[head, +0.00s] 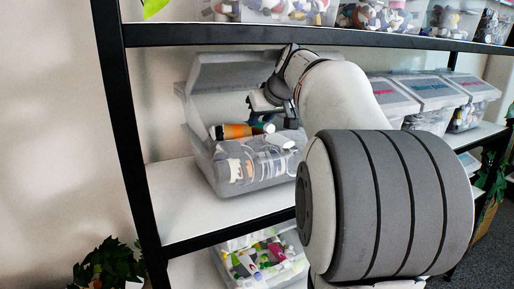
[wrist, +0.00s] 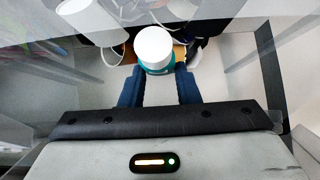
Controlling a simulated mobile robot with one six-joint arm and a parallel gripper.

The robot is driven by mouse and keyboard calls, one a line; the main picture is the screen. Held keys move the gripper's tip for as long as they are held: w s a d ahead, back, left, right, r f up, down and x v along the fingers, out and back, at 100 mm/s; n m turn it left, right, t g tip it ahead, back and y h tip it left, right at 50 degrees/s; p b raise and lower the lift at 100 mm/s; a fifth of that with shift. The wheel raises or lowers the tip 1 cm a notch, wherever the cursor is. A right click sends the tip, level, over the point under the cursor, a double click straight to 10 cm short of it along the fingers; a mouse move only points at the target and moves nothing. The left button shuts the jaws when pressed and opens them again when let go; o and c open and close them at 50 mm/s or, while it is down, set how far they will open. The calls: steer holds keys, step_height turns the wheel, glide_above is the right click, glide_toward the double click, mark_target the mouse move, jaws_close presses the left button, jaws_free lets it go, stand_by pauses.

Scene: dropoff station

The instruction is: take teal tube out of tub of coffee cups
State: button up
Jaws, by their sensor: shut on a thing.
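The clear tub of coffee cups (head: 208,172) stands on the middle shelf in the head view, its lid (head: 232,73) tilted up at the back. Pale cups (head: 250,164) fill it. My gripper (head: 263,108) is over the tub, pointing down. In the wrist view my gripper (wrist: 158,84) has its two blue fingers on either side of the teal tube (wrist: 156,69), shut on it. The tube's white cap faces the wrist camera, and its lower part is hidden. An orange and black item (head: 236,131) lies on top of the cups beside the gripper.
Closed lidded tubs (head: 430,92) stand to the right on the same shelf. An open tub of colourful items (head: 258,262) is on the shelf below. The upper shelf edge (head: 220,35) runs close above my arm. A black shelf post (head: 122,130) is at left.

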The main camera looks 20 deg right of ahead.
mark_target(270, 124)
step_height(270, 124, up, 3)
steer(key=shift+s+f, duration=0.15)
steer(key=shift+s+f+b, duration=0.4)
steer(key=shift+f+b, duration=0.15)
steer(key=shift+b, duration=0.35)
steer(key=s, duration=0.1)
steer(key=s+b, duration=0.1)
steer(key=s, duration=0.3)
steer(key=shift+s+d+r, duration=0.15)
steer(key=shift+s+r, duration=0.05)
steer(key=shift+r, duration=0.2)
steer(key=shift+c, duration=0.7)
steer(key=shift+f+b, duration=0.45)
steer(key=shift+b, duration=0.15)
steer(key=s, duration=0.2)
steer(key=shift+s+d+r+b, duration=0.1)
steer(key=shift+s+r+b, duration=0.05)
steer(key=shift+s+b, duration=0.6)
steer(key=shift+s, duration=0.15)
steer(key=s+b, duration=0.4)
steer(key=s, duration=1.2)
steer(key=shift+s+d, duration=0.25)
steer(key=shift+s, duration=0.05)
steer(key=shift+w, duration=0.1)
